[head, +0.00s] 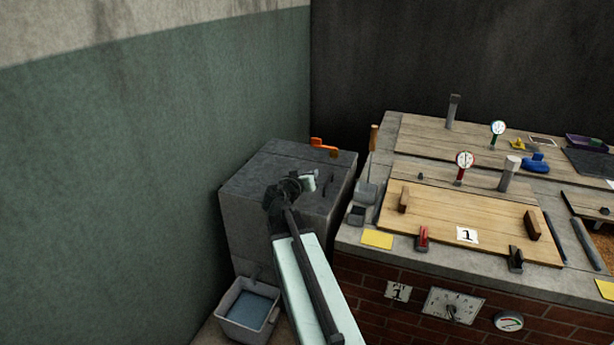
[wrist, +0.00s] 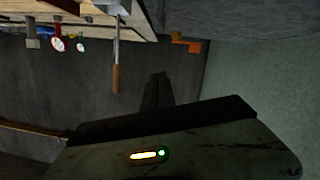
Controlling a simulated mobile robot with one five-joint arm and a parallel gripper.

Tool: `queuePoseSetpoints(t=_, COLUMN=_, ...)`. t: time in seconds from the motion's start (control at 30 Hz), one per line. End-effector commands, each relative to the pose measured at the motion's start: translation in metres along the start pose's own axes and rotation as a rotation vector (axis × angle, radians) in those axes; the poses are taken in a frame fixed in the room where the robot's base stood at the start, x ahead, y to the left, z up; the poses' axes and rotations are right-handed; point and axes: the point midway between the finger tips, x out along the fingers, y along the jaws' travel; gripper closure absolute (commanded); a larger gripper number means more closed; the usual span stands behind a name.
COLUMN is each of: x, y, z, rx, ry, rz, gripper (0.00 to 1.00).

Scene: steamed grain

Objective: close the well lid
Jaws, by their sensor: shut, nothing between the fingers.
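A grey box (head: 245,215) with a dark flat top (head: 262,172) stands in the corner at the left, a seam across its top; I cannot tell whether this top is the well lid. A wooden board (head: 475,215) marked 1, with two dark wooden handles, lies flat on the brick counter and looks seated. My gripper (head: 308,182) is above the grey box's top in the head view, shut and empty. Its dark fingers (wrist: 158,90) point at the dark wall in the wrist view, touching nothing that I can see.
An orange handle (head: 324,146) stands at the box's back edge; it shows in the wrist view (wrist: 187,44). A grey tub (head: 247,309) of bluish water sits below. Gauges (head: 464,160) and posts rise from the counter.

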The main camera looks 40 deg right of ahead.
Motion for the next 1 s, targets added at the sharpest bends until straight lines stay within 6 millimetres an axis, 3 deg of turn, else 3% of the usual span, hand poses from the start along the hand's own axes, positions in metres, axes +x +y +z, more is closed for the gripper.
queuePoseSetpoints(t=0.03, x=0.006, y=-0.004, z=0.027, rx=0.029, ry=0.000, rz=-0.008, gripper=1.00)
queuePoseSetpoints(t=0.3, x=0.020, y=-0.012, z=0.072, rx=0.096, ry=0.001, rz=-0.027, gripper=1.00)
queuePoseSetpoints(t=0.53, x=0.025, y=-0.016, z=0.085, rx=0.095, ry=0.001, rz=-0.028, gripper=1.00)
queuePoseSetpoints(t=1.0, x=0.025, y=-0.017, z=0.086, rx=0.093, ry=0.002, rz=-0.028, gripper=1.00)
